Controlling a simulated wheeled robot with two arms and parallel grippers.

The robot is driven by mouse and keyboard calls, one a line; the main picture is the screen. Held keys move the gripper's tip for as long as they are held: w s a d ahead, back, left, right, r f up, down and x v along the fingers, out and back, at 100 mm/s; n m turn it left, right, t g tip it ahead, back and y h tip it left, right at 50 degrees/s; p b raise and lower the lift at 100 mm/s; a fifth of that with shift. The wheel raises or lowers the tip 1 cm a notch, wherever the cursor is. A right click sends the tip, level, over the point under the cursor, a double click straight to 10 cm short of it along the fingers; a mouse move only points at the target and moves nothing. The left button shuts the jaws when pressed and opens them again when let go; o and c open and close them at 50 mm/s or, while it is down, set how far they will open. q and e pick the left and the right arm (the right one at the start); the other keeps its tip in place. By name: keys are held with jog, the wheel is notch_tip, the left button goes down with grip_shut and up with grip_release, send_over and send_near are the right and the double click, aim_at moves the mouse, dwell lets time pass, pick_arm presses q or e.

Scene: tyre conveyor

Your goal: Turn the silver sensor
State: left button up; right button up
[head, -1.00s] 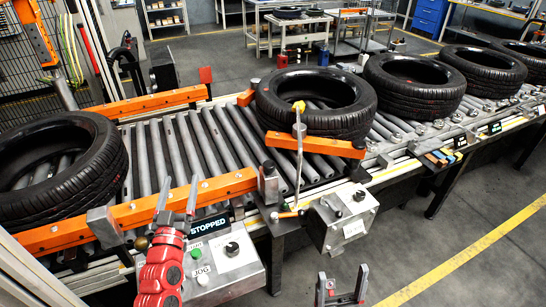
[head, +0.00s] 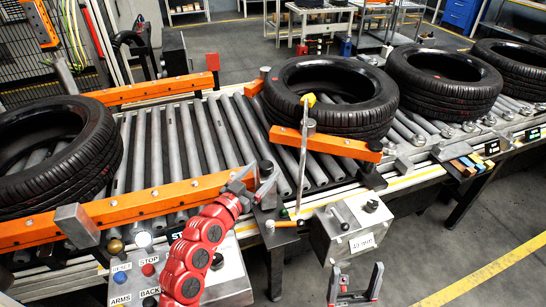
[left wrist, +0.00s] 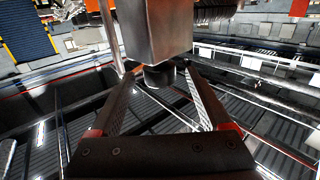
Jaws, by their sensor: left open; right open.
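A small silver-grey box with a round black end, which looks like the silver sensor (head: 268,200), stands at the near end of the orange guide rail. In the left wrist view the grey box (left wrist: 155,28) fills the top middle, with its black round end (left wrist: 158,76) pointing toward my gripper. My left gripper (head: 256,178) is open at the sensor. In the left wrist view its fingertips (left wrist: 158,68) lie on either side of the black end; I cannot tell if they touch it. My right gripper (head: 355,280) is open and empty at the bottom, away from the conveyor.
Orange rails (head: 140,207) border the roller conveyor (head: 185,140). A tyre (head: 330,98) sits beside an upright rod with a yellow tip (head: 305,140). Another tyre (head: 55,150) lies left. A button panel (head: 225,275) and a knob box (head: 350,228) stand in front.

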aim_at(270, 162)
pick_arm(q)
jog(key=p+x, duration=0.1)
jog(key=x, duration=0.4)
jog(key=shift+w+d, duration=0.25)
jog(key=shift+w, duration=0.05)
grip_shut()
jog(key=n+y+p, duration=0.1)
jog(key=p, duration=0.2)
jog(key=shift+a+r+t, duration=0.1)
jog(key=shift+r+t, duration=0.2)
jog(key=shift+t, duration=0.1)
jog(key=shift+w+f+y+p, duration=0.1)
jog(key=shift+f+y+p, duration=0.15)
jog(key=shift+y+p, duration=0.15)
jog(key=shift+a, duration=0.1)
grip_release()
